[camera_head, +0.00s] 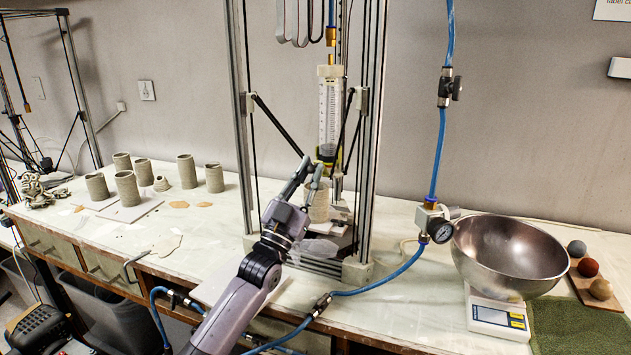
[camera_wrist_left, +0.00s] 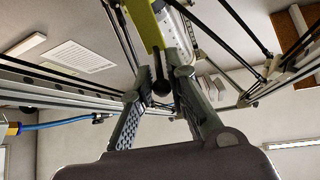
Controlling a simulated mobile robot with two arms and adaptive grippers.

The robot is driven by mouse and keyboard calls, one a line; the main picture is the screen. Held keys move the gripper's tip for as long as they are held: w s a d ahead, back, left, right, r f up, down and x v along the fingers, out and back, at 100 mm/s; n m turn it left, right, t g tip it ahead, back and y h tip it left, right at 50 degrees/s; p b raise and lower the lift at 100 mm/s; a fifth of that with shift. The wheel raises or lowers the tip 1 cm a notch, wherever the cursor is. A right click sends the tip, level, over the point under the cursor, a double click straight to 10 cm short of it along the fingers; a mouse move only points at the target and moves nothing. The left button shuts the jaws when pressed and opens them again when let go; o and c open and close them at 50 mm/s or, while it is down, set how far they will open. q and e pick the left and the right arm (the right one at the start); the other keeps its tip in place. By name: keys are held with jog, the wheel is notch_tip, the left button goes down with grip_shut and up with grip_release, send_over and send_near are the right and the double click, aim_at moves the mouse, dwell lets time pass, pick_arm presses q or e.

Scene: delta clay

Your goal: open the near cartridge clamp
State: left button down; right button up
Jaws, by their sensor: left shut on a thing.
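The clear cartridge (camera_head: 329,112) with a printed scale stands upright in the printer frame. Its yellow-green clamp (camera_head: 325,157) sits at the lower end, partly behind my gripper. In the left wrist view the clamp (camera_wrist_left: 144,27) is at the top, with a dark lever ending in a round black knob (camera_wrist_left: 162,87). My left gripper (camera_head: 313,166) reaches up to the clamp from the front. In the wrist view its fingers (camera_wrist_left: 157,84) are on both sides of the knob, shut on the lever. The exact contact is hard to see. My right gripper is not in view.
Frame posts (camera_head: 370,130) and thin black rods (camera_head: 277,122) surround the cartridge closely. A blue air hose (camera_head: 380,283) crosses the table front. A metal bowl (camera_head: 510,255) on a scale (camera_head: 497,314) stands right. Several clay cylinders (camera_head: 187,171) stand left.

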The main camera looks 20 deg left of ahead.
pick_arm(q)
jog(key=shift+s+f+b, duration=0.2)
jog(key=shift+f+b, duration=0.15)
jog(key=shift+f, duration=0.55)
jog(key=shift+s+f+b, duration=0.2)
jog(key=shift+f+b, duration=0.1)
jog(key=shift+f, duration=0.7)
jog(key=c, duration=1.8)
grip_release()
jog(key=shift+w, duration=0.15)
jog(key=shift+r, duration=0.25)
jog(key=shift+s+f, duration=0.1)
jog(key=shift+s, duration=0.1)
jog(key=s+a, duration=0.1)
jog(key=s, duration=0.3)
jog(key=s+a+f, duration=0.1)
jog(key=s, duration=0.4)
jog(key=s+a, duration=0.1)
jog(key=s, duration=0.3)
jog(key=shift+s+a+f, duration=0.25)
jog(key=shift+s+f, duration=0.1)
jog(key=shift+f, duration=0.05)
